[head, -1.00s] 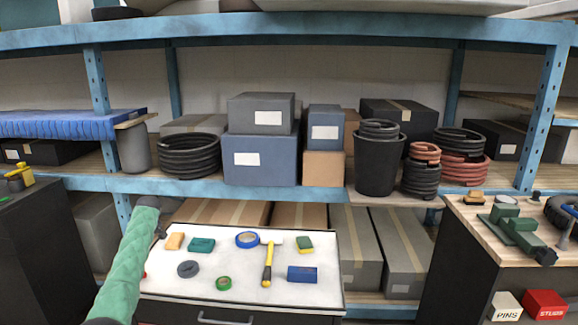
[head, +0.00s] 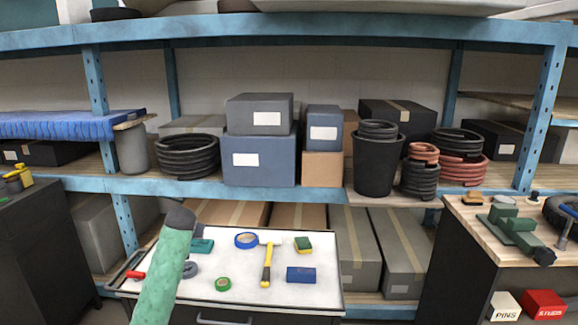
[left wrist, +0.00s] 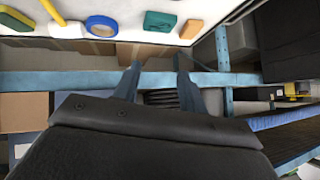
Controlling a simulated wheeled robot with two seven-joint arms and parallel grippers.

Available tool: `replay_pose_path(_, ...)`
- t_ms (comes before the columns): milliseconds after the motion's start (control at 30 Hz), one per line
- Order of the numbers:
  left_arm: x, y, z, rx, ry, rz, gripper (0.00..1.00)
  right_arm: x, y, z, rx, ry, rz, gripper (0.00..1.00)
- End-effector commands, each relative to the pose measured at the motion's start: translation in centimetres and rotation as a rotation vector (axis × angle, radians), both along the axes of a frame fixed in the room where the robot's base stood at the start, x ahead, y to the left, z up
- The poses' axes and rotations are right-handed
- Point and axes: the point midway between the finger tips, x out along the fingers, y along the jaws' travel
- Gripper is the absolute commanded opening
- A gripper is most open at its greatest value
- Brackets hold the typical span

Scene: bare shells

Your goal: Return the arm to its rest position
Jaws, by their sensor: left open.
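My left arm (head: 163,270), in a green sleeve with a dark end, rises from the bottom left in the head view. It stands in front of the left part of the white-topped cart (head: 235,292). That view is upside down, with the cart top beyond the fingertips. My right gripper is in neither view.
A blue shelf (head: 330,190) with boxes and hoses stands behind. A wooden bench (head: 480,232) stands at right.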

Motion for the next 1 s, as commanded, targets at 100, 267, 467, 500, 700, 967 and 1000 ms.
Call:
replay_pose_path(100,-3.5,-2.7,-3.3,-0.001,0.011,-0.052,0.42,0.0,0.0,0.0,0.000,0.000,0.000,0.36)
replay_pose_path(267,-8.2,-5.8,-7.4,-0.018,0.030,-0.102,0.42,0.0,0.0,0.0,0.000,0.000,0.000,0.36)
replay_pose_path(467,-14.5,-9.1,-12.6,-0.050,0.070,-0.147,0.42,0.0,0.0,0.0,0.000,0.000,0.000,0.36)
replay_pose_path(500,-15.8,-9.7,-13.6,-0.057,0.081,-0.154,0.42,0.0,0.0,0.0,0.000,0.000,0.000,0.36)
replay_pose_path(700,-22.5,-12.2,-18.7,-0.093,0.142,-0.183,0.42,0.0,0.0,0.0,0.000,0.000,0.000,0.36)
replay_pose_path(967,-31.9,-14.8,-25.4,-0.137,0.250,-0.204,0.42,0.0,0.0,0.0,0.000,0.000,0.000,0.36)
replay_pose_path(1000,-33.3,-15.1,-26.4,-0.143,0.270,-0.206,0.42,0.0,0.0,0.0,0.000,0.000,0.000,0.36)
